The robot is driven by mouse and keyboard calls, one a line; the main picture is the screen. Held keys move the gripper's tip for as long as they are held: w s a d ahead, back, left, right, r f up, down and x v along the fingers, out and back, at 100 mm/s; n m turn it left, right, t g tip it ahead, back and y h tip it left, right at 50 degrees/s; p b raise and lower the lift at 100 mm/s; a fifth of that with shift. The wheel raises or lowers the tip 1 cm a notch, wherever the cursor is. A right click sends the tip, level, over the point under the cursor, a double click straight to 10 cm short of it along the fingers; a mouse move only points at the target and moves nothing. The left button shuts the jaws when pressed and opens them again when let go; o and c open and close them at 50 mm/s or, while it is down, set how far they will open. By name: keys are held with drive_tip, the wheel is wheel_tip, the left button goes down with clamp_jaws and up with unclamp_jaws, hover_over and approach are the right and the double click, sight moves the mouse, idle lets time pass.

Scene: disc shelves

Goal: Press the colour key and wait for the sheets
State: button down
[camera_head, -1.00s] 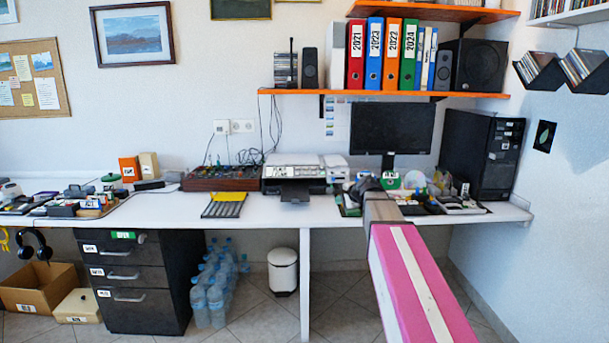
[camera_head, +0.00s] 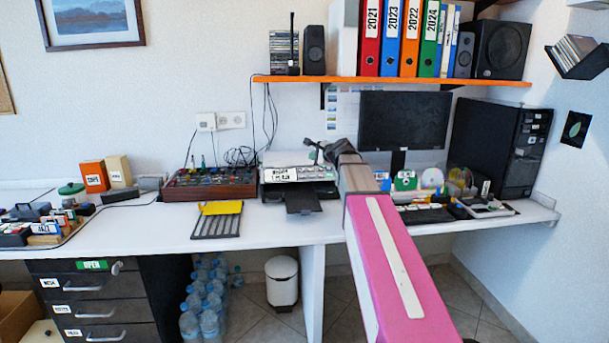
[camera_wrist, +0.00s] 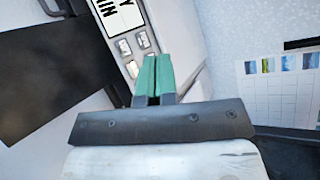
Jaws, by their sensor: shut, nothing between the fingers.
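The printer (camera_head: 299,174) stands on the desk, white on top with a labelled control panel. Its dark output tray (camera_head: 303,201) juts out at the front, with no sheet visible on it. My gripper (camera_head: 314,147) is in front of the wall, at the printer's upper right. In the wrist view my gripper (camera_wrist: 153,72) is shut and empty, its green fingertips side by side. They overlap the edge of the printer's panel (camera_wrist: 130,62), close to several small grey keys (camera_wrist: 134,44). Whether they touch a key I cannot tell. The key markings are too small to read.
A mixer-like box (camera_head: 209,184) stands left of the printer, with a yellow-topped slotted tray (camera_head: 216,226) in front. A monitor (camera_head: 404,120) and computer tower (camera_head: 497,145) are to the right. An orange shelf (camera_head: 390,81) runs above.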

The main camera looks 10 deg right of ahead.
sight(312, 176)
drive_tip(key=shift+w+f, duration=0.1)
idle(0.3)
drive_tip(key=shift+w+f, duration=0.65)
drive_tip(key=shift+f, duration=0.6)
drive_tip(key=shift+w+f, duration=0.7)
drive_tip(key=shift+f, duration=0.55)
drive_tip(key=shift+w+f, duration=0.65)
drive_tip(key=shift+f, duration=0.6)
drive_tip(key=shift+w+f, duration=0.25)
drive_tip(key=shift+f, duration=0.15)
drive_tip(key=shift+w+f, duration=0.15)
drive_tip(key=shift+f, duration=0.15)
idle(0.4)
drive_tip(key=shift+s+r, duration=0.4)
drive_tip(key=shift+r, duration=0.3)
